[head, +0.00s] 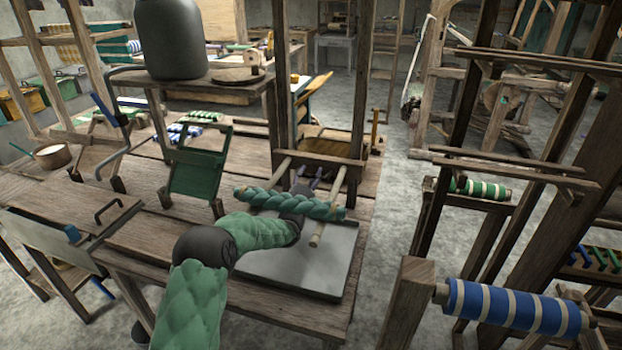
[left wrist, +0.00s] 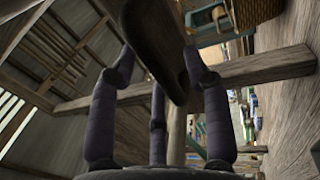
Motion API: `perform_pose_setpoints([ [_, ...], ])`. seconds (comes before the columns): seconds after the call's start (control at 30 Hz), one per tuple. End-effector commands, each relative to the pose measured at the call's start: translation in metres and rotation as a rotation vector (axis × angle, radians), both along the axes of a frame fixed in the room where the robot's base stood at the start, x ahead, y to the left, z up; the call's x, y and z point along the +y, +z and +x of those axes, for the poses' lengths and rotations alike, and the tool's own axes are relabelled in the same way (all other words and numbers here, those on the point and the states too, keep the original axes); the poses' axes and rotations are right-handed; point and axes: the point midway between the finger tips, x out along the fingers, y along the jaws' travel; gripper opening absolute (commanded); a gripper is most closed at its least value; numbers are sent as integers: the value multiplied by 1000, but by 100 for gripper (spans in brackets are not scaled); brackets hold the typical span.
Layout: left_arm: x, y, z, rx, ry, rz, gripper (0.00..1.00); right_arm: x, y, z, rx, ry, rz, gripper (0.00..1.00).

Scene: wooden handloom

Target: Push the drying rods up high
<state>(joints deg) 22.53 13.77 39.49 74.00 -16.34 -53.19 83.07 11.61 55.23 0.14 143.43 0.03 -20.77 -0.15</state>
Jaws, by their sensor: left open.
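Two pale wooden drying rods, a left one (head: 283,168) and a right one (head: 335,192), slope down toward me from a wooden crossbar (head: 322,160) between two dark uprights. A twisted green skein (head: 265,198) lies across them. My left gripper (head: 307,180) is between the rods, just beyond the skein and close under the crossbar; its wrist is partly hidden by the skein. In the left wrist view its dark fingers (left wrist: 160,65) are spread around a dark wooden piece (left wrist: 160,40); I cannot tell whether they touch it. My right gripper is in neither view.
A grey metal tray (head: 300,268) lies on the wooden table below the rods. A green slatted frame (head: 198,165) stands to the left. A dark grey vessel (head: 170,40) stands on a shelf above. Wooden frames with a blue-striped roller (head: 515,308) stand at the right, across open floor (head: 400,225).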

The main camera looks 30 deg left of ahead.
Motion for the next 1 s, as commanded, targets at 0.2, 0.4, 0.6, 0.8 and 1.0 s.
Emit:
perform_pose_setpoints([
  [0.2,2,2,8,-1,1,0,49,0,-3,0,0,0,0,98],
  [0.4,2,2,8,-1,1,0,49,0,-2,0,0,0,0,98],
  [0.6,2,2,8,-1,1,0,0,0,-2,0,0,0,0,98],
  [0.8,3,3,8,0,1,0,0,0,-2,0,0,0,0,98],
  [1.0,16,17,8,-4,2,2,0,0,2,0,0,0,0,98],
])
